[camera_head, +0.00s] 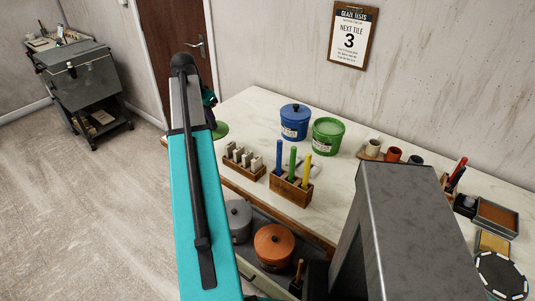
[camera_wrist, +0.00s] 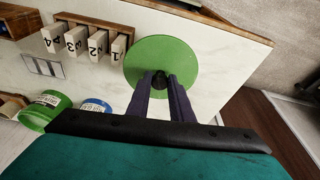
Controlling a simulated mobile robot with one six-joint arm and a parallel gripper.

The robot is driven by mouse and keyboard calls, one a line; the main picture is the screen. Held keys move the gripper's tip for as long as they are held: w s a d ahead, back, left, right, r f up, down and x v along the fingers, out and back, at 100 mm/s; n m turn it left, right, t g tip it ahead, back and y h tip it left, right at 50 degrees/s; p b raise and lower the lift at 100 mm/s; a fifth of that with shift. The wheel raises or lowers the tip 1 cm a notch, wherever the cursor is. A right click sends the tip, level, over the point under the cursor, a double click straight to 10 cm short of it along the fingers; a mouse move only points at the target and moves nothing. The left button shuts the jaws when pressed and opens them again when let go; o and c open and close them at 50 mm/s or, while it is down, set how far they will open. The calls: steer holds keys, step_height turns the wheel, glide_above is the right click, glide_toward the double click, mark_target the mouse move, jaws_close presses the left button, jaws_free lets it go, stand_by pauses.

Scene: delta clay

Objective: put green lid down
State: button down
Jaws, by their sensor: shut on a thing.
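The green lid (camera_wrist: 178,52) is a flat disc with a dark knob in its middle. My gripper (camera_wrist: 160,82) is shut on that knob in the wrist view. In the head view the lid (camera_head: 221,131) shows partly behind my arm, by the left end of the worktable (camera_head: 252,106); my gripper (camera_head: 209,100) is mostly hidden there. I cannot tell whether the lid touches the tabletop. The green pot (camera_head: 328,140) stands open, with pale contents, right of the lidded blue pot (camera_head: 294,128).
A rack of numbered tiles (camera_wrist: 93,42) is close beside the lid. A wooden holder (camera_head: 291,190) with coloured sticks stands near the table's front edge. Small cups (camera_head: 393,155) are at the right. Bare tabletop lies between the lid and the blue pot.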

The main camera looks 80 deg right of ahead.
steer(key=s+d+m, duration=0.1)
steer(key=s+d, duration=0.1)
steer(key=s, duration=0.8)
steer(key=s+d+m, duration=0.2)
steer(key=s+d, duration=0.1)
steer(key=s, duration=0.7)
steer(key=shift+s+m+g+y, duration=0.3)
steer(key=shift+g, duration=0.1)
steer(key=shift+f, duration=0.1)
steer(key=shift+f+p, duration=0.6)
steer(key=shift+f, duration=2.5)
steer(key=shift+f+p, duration=0.45)
steer(key=shift+f, duration=1.4)
steer(key=shift+f, duration=0.15)
steer(key=c, duration=1.6)
jaws_free()
steer(key=shift+o, duration=0.2)
